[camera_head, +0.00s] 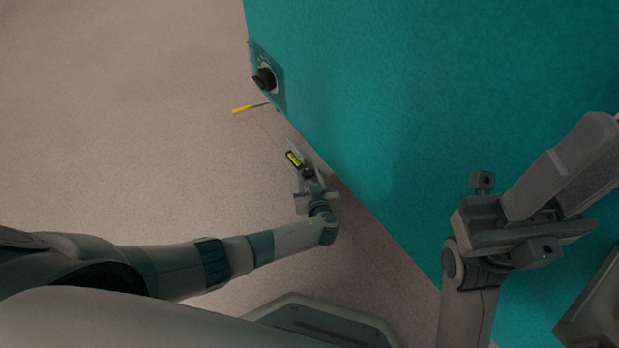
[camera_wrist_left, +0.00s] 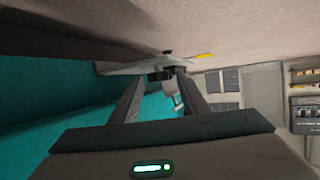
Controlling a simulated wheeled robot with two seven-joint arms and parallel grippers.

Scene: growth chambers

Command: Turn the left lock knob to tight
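A black knob (camera_head: 307,173) sits low at the edge of the teal chamber (camera_head: 420,90), next to a yellow-and-black label (camera_head: 294,159). I cannot read its setting. My left gripper (camera_head: 306,172) is at this knob. In the left wrist view, its two fingers (camera_wrist_left: 160,85) stand apart and a dark knob-like part (camera_wrist_left: 160,75) shows between their tips. I cannot tell whether they touch it. A second black knob (camera_head: 264,78) is farther off on a dark plate, with no gripper near it. My right gripper (camera_head: 565,180) is at the right, in front of the teal wall; its finger gap is unclear.
A thin rod with a yellow end (camera_head: 243,109) sticks out near the far knob; its yellow end also shows in the left wrist view (camera_wrist_left: 204,56). The speckled floor (camera_head: 120,120) at the left is clear. Grey cabinets (camera_wrist_left: 222,88) and shelves stand beyond.

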